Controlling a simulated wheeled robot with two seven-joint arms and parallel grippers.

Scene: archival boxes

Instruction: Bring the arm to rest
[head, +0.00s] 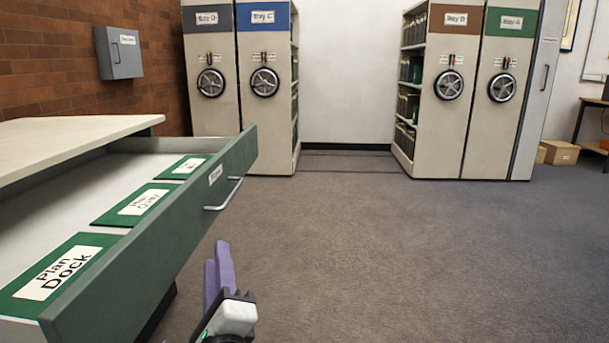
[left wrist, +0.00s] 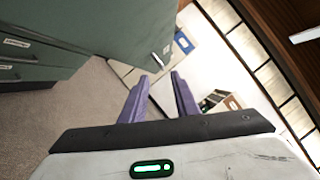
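My left gripper (head: 217,268) is at the bottom of the head view, to the right of the open drawer's front and apart from it. In the left wrist view its two purple fingers (left wrist: 159,88) stand apart with nothing between them. The green drawer (head: 150,238) is pulled out from the cabinet at the left. Green folders lie in it, and the nearest folder (head: 85,250) is labelled "Plan Dock". My right gripper is not in view.
The cabinet's pale top (head: 60,140) is at the left. Shelving bays with handwheels, such as the blue-topped Bay C (head: 268,120) and the brown-topped Bay B (head: 455,120), stand at the back. Cardboard boxes (head: 558,152) sit at right. The carpet (head: 400,260) is clear.

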